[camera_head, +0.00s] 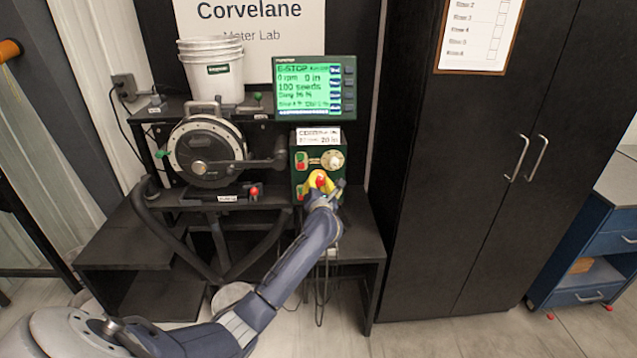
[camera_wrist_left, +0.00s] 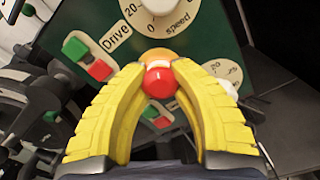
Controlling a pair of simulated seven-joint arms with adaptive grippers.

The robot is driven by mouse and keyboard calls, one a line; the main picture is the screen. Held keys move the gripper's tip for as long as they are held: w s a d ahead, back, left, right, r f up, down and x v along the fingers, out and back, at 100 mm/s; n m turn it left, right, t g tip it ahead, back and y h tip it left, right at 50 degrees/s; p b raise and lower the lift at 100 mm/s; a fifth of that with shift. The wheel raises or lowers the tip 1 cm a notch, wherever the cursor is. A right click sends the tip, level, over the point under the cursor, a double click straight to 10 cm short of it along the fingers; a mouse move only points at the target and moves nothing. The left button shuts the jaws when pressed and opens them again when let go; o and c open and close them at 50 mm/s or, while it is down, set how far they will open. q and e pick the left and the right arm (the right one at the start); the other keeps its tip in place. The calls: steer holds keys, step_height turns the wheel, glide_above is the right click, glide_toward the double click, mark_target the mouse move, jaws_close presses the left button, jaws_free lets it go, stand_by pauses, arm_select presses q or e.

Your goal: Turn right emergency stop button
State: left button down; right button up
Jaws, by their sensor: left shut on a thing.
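The red emergency stop button (camera_head: 320,181) sits on the front of the green control box (camera_head: 300,172). In the left wrist view the red button (camera_wrist_left: 160,82) is round, with an orange-yellow base behind it. My left gripper (camera_head: 322,184) reaches up to it from below. In the left wrist view the yellow fingers of my left gripper (camera_wrist_left: 160,85) are on both sides of the button, with their tips closed against it. The far side of the button is hidden. My right gripper is in neither view.
A lit display (camera_head: 313,88) stands above the box. A seed meter disc (camera_head: 205,152) is to its left on a black stand, with white buckets (camera_head: 211,72) behind. In the wrist view, green and red push buttons (camera_wrist_left: 87,60) and a speed dial (camera_wrist_left: 166,8) are near the fingers.

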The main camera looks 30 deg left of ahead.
arm_select(q)
steer(key=shift+r, duration=0.1)
stand_by(0.3)
steer(key=c, duration=0.9)
jaws_free()
steer(key=v, duration=1.2)
